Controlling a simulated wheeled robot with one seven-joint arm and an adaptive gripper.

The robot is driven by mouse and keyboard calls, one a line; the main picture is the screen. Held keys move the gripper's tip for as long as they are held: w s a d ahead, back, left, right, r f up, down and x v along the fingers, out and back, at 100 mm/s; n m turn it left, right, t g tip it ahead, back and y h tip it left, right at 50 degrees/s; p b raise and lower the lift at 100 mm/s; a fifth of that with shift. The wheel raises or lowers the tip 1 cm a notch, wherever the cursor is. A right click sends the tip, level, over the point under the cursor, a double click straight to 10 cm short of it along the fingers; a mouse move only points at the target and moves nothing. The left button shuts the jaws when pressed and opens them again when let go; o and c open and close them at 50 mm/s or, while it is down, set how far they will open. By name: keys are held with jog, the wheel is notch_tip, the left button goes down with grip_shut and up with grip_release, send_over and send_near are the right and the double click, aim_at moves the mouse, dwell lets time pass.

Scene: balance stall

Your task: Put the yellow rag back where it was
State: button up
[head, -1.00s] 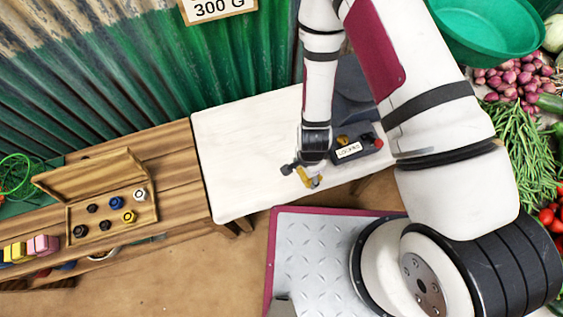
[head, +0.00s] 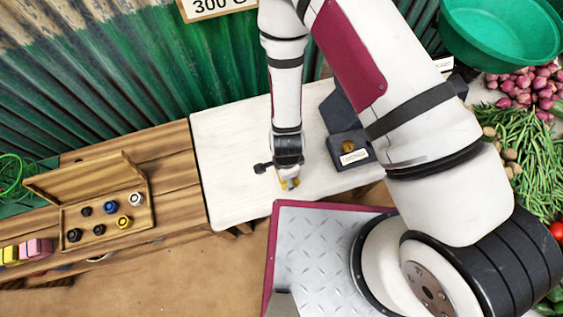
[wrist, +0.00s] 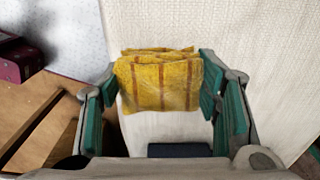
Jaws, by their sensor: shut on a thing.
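The yellow rag (wrist: 160,84) is folded, with brown stripes, and spans the gap between my two green-padded fingers in the wrist view. My gripper (wrist: 159,88) is shut on it. In the head view my gripper (head: 289,183) points down over the front part of the white table (head: 228,165), and a small bit of yellow shows at its fingertips. Whether the rag touches the tabletop cannot be told.
A dark scale (head: 349,150) with a brass-coloured weight (head: 348,145) on it stands right of my gripper. An open wooden box (head: 143,214) of weights sits on the bench to the left. The white table's left part is clear. Green basin (head: 500,30) and vegetables lie right.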

jog(key=w, duration=0.1)
jog(key=w+a+b, duration=0.1)
jog(key=w, duration=0.1)
jog(key=shift+a+f+b, duration=0.2)
jog(key=shift+a+b, duration=0.1)
jog(key=shift+b, duration=0.1)
notch_tip(320, 180, down, 4)
jog(key=b, duration=0.2)
jog(key=shift+r+b, duration=0.25)
jog(key=shift+b, duration=0.1)
jog(key=shift+s+r, duration=0.1)
jog(key=o, duration=1.1)
jog(key=shift+o, duration=0.2)
notch_tip(320, 180, up, 12)
